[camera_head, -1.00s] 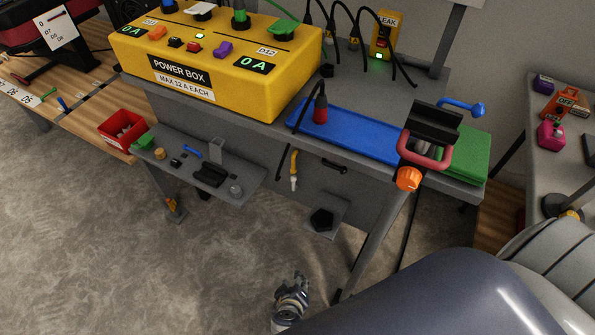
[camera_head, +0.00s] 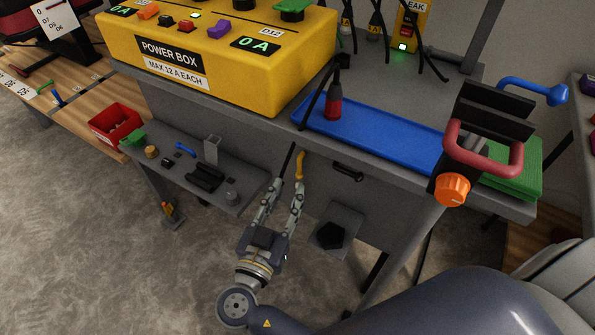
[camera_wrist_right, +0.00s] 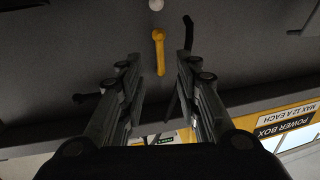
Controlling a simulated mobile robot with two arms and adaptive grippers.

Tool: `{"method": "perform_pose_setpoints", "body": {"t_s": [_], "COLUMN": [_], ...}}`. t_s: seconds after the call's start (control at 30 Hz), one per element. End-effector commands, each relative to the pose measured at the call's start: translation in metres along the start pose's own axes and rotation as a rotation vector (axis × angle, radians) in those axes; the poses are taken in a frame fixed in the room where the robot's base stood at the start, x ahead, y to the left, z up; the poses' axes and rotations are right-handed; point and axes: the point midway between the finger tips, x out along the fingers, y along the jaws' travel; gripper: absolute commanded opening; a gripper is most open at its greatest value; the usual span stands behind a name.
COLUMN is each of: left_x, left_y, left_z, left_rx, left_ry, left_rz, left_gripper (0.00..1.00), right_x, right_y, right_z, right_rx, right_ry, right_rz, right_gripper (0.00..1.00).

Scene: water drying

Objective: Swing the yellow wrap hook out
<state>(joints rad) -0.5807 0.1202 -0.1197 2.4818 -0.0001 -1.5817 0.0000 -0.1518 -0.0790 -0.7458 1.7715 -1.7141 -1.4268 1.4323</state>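The yellow wrap hook (camera_head: 300,165) is on the front panel under the bench top, seen partly past my right gripper's fingertips. It also shows in the right wrist view (camera_wrist_right: 159,50), as a short yellow bar with a rounded end, lying between and just beyond the fingers. My right gripper (camera_head: 285,188) is open, its two fingers reaching up toward the hook from below. In the right wrist view the gripper (camera_wrist_right: 157,68) has a clear gap between its fingers, and I see no contact with the hook. My left gripper is not in view.
A black hook (camera_wrist_right: 189,32) sits close beside the yellow one, and a black handle (camera_head: 347,173) is to its right. A grey shelf (camera_head: 240,190) with small parts juts out at left. The yellow power box (camera_head: 230,55) and blue tray (camera_head: 385,138) are above.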

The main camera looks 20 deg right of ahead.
Motion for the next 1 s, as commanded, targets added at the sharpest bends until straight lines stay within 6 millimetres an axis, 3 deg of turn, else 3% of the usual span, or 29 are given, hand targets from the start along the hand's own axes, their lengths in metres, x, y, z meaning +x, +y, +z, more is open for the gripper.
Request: {"method": "perform_pose_setpoints", "body": {"t_s": [0.1,0.33,0.5,0.77,0.9,1.0], "left_x": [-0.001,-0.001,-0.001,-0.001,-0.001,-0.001], "left_y": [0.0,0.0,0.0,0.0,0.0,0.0], "left_z": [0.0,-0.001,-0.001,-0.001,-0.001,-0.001], "left_rx": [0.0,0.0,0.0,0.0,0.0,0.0], "left_ry": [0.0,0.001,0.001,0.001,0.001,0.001], "left_rz": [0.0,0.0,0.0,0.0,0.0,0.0], "left_gripper": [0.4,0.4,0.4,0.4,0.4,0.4], "right_x": [0.025,0.06,0.071,0.072,0.072,0.072], "right_y": [0.0,0.0,0.0,0.0,0.0,0.0], "right_z": [-0.001,0.0,0.001,0.001,0.001,0.001], "right_rx": [-0.001,-0.003,-0.003,-0.004,-0.004,-0.004], "right_ry": [0.003,0.001,-0.001,-0.002,-0.002,-0.002], "right_rz": [0.0,-0.001,-0.001,-0.002,-0.002,-0.002], "right_gripper": [0.31,0.31,0.31,0.31,0.04,0.0]}}
